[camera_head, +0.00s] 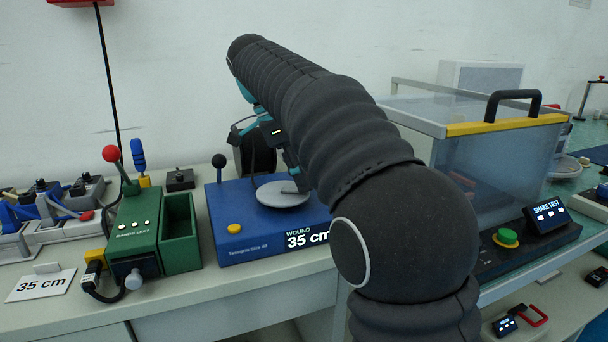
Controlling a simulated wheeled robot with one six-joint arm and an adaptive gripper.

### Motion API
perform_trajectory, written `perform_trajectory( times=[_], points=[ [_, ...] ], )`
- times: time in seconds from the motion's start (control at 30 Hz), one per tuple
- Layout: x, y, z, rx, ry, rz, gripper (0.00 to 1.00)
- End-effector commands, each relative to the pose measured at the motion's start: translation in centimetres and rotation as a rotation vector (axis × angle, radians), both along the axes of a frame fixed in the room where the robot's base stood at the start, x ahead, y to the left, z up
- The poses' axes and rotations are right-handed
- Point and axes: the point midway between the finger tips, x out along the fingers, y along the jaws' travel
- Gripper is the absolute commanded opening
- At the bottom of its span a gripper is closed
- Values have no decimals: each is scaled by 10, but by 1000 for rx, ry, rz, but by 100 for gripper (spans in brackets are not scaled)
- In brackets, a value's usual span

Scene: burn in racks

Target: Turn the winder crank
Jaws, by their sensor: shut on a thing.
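The winder is a blue box (225,197) on the bench in the middle of the view. Its front display (308,238) reads "WOUND 35 cm". A pale round disc (282,194) lies flat on its top, and a yellow button (234,229) is at its front left. My gripper (292,180) reaches down over the disc, partly hidden behind my dark arm. It is shut on the winder crank at the disc; the crank handle itself is mostly hidden between the fingers and behind the arm.
A black-knobbed lever (218,161) stands at the winder's back left. Left of it is a green box (136,227) with a red-knobbed lever (112,154). A card (40,286) reads "35 cm". A clear-walled shake test box (490,175) stands close on the right.

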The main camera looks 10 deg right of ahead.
Motion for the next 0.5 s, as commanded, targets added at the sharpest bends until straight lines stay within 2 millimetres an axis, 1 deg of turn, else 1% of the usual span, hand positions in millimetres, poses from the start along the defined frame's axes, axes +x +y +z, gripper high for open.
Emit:
perform_trajectory(
  times=[0.33,0.37,0.4,0.43,0.5],
  points=[
    [0,1,0,4,-2,1,0],
    [0,1,0,4,-2,1,30],
    [0,1,0,3,-1,1,40],
    [0,1,0,3,-2,0,48],
    [0,0,0,3,-1,-1,48]
  ],
)
